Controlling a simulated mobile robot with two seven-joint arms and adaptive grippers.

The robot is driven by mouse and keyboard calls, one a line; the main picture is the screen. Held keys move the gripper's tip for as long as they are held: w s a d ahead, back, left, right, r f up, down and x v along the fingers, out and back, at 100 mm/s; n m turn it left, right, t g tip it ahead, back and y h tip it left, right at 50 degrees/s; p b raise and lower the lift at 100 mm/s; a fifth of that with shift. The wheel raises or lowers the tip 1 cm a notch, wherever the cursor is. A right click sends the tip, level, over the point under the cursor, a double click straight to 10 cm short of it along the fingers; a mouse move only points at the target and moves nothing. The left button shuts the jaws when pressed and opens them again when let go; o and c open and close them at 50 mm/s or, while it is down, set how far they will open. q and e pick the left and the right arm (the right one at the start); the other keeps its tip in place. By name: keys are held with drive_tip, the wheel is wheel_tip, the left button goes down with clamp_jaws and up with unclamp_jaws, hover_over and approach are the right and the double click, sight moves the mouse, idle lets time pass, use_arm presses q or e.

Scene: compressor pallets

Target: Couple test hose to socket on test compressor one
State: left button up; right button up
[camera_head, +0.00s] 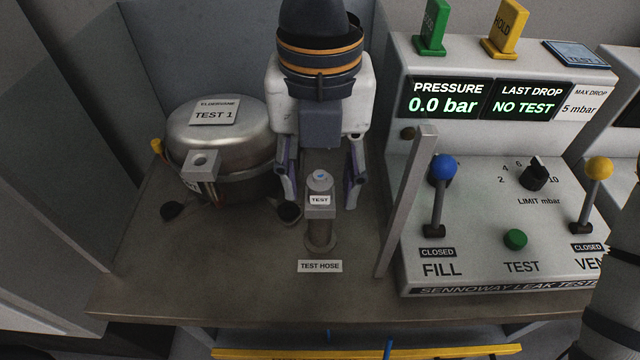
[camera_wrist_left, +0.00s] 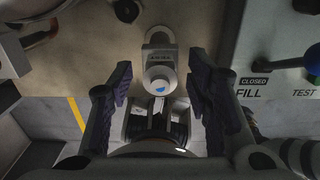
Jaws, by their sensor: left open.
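The test hose end (camera_head: 320,212), a grey upright fitting with a TEST label and a blue spot on top, stands on the bench behind the TEST HOSE plate. My left gripper (camera_head: 319,200) is open, with one finger on each side of it. In the left wrist view the hose end (camera_wrist_left: 160,78) lies between the open fingers with gaps on both sides; I see no contact. Test compressor one (camera_head: 222,140), a silver dome labelled TEST 1, stands to the left. A grey block with a round hole (camera_head: 201,163) sits at its front, possibly the socket. My right gripper is not in view.
The leak tester (camera_head: 470,275) stands at right, with blue FILL (camera_head: 443,168) and yellow VENT (camera_head: 599,168) levers, both marked CLOSED. A grey upright panel (camera_head: 405,205) separates it from the hose. The bench front left (camera_head: 190,270) is clear.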

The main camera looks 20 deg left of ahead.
sight(320, 174)
use_arm(q)
clamp_jaws()
drive_tip(key=shift+r, duration=3)
